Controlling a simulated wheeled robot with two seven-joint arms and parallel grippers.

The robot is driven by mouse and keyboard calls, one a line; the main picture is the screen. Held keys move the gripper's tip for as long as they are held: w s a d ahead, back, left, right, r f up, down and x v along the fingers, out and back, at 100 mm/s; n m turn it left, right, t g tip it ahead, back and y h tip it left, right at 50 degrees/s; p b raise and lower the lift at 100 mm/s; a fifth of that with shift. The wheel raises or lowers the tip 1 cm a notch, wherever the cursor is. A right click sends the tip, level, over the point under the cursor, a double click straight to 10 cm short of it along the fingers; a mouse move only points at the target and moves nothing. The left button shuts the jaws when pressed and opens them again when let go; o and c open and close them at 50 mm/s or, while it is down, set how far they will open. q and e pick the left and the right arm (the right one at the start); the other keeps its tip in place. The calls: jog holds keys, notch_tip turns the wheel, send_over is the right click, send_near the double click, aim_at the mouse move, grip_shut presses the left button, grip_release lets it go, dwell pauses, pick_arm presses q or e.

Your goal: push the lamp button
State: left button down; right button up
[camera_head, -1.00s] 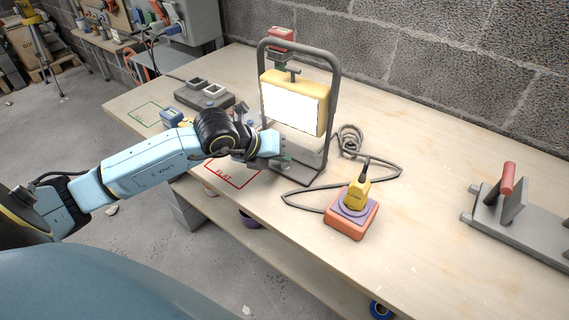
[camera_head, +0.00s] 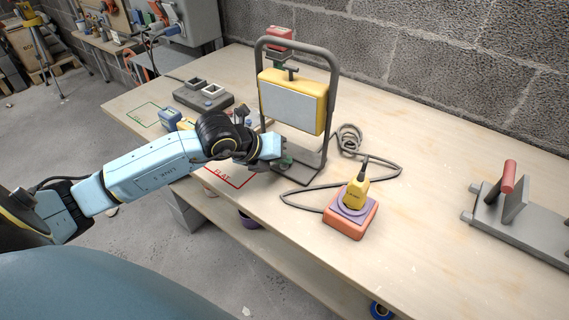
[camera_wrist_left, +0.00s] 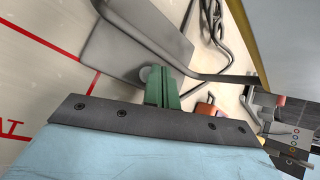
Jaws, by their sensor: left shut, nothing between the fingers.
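The work lamp (camera_head: 322,112) stands upright on the bench, with a yellow housing in a grey tube frame. Its front panel (camera_head: 290,105) is grey and unlit. My left gripper (camera_head: 286,161) is shut and empty, low at the lamp's flat grey base (camera_head: 308,172). In the left wrist view, the green fingers (camera_wrist_left: 163,88) are together over the base (camera_wrist_left: 130,45). A small round grey piece (camera_wrist_left: 146,73), which looks like the button, shows beside the fingertips, partly hidden by them. I cannot tell whether they touch it. My right gripper is out of view.
A grey fixture with a red handle (camera_head: 508,177) sits far right. A grey socket box (camera_head: 203,98) stands behind my arm. A block wall closes the back.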

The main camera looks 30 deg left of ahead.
pick_arm(q)
jog(key=shift+r, duration=0.15)
jog(key=shift+s+a+r+p, duration=0.1)
jog(key=shift+a+r+p, duration=0.05)
jog(key=shift+r+p, duration=0.25)
notch_tip(320, 180, up, 6)
jog(key=p, duration=0.4)
jog(key=shift+p, duration=0.35)
